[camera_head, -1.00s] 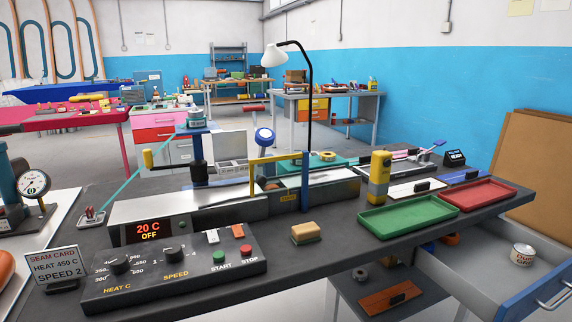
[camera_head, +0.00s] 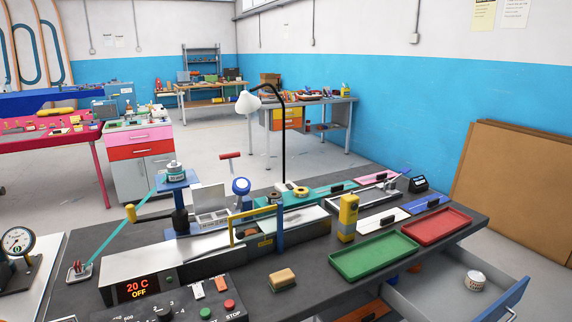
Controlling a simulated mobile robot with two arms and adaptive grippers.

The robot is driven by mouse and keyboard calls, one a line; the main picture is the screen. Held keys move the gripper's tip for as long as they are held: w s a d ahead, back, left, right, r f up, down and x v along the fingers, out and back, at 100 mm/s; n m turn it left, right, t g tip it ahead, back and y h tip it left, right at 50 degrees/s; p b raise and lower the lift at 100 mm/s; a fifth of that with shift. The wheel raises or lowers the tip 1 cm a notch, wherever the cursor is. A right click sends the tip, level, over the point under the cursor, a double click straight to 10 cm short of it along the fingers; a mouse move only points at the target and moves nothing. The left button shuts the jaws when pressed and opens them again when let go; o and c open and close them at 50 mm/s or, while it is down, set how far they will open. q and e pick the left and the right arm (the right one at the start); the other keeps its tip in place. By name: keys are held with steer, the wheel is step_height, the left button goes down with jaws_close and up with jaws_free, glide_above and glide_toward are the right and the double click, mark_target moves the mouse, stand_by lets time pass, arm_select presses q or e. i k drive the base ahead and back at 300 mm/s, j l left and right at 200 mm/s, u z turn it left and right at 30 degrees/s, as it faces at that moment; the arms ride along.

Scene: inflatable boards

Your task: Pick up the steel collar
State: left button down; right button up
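I cannot make out the steel collar for certain in the head view. A small round whitish piece with dark lettering (camera_head: 475,280) sits in the open drawer (camera_head: 440,302) at the lower right; it looks more like a tin or cup than a plain collar. Neither of my grippers is in view.
The dark bench (camera_head: 325,290) carries a seam machine (camera_head: 140,262) with its display reading 20 C OFF, a sponge-like block (camera_head: 282,280), a yellow device (camera_head: 348,217), a green tray (camera_head: 374,255) and a red tray (camera_head: 437,225). The pulled-out drawer juts from the front. Brown panels (camera_head: 520,190) lean at right.

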mark_target(178, 167)
steer(key=z, duration=1.55)
steer(key=u, duration=2.05)
steer(key=i+j+z, duration=0.1)
steer(key=i+j, duration=0.45)
steer(key=i, duration=0.1)
